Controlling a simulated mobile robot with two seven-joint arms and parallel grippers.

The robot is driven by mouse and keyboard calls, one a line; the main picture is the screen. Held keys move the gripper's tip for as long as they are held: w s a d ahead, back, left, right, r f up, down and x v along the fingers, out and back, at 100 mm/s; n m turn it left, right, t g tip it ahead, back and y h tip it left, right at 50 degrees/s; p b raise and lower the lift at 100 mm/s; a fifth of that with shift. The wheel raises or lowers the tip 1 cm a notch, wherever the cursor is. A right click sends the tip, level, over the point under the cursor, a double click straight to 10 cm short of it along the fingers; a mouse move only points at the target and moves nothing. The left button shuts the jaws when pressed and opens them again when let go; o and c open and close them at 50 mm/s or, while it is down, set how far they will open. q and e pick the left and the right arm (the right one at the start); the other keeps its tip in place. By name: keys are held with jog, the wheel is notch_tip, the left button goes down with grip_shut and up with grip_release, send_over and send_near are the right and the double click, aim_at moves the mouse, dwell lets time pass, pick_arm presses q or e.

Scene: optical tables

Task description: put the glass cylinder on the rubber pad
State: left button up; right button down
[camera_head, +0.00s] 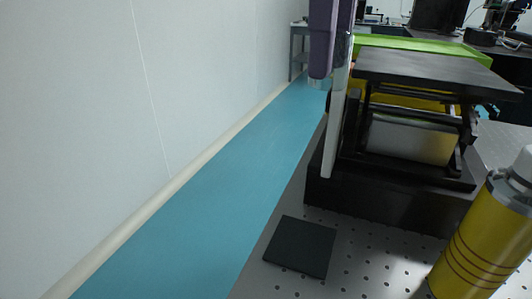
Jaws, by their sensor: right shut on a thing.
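My right gripper (331,66) comes in from the top edge, dark purple with a grey tip. It is shut on a slim, pale upright piece that looks like the glass cylinder (336,125), which hangs down below the jaws in front of the left side of a black lab jack. Whether its lower end touches anything is hard to tell. The rubber pad (300,247), a flat black square, lies bare on the perforated table below and to the left of the held piece. My left gripper is not in view.
The black lab jack (432,68) with its flat top stands just right of the held piece. A yellow bottle (482,240) with a white cap stands at the right front. The metal table (365,262) is clear around the pad; its left edge (262,252) is near, with blue floor beyond.

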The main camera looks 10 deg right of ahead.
jog(key=shift+w+a+f+m+b, duration=0.15)
jog(key=shift+f+m+b, duration=0.3)
jog(key=shift+f+m, duration=0.55)
notch_tip(320, 180, down, 15)
jog(key=shift+a+f+b, duration=0.1)
jog(key=shift+f+b, duration=0.1)
jog(key=shift+b, duration=0.9)
notch_tip(320, 180, down, 4)
jog(key=shift+f+b, duration=0.2)
jog(key=shift+b, duration=0.15)
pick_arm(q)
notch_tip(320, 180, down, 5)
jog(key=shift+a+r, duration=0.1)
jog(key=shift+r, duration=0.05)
pick_arm(e)
jog(key=shift+f, duration=0.1)
jog(key=shift+c, duration=2.3)
grip_release()
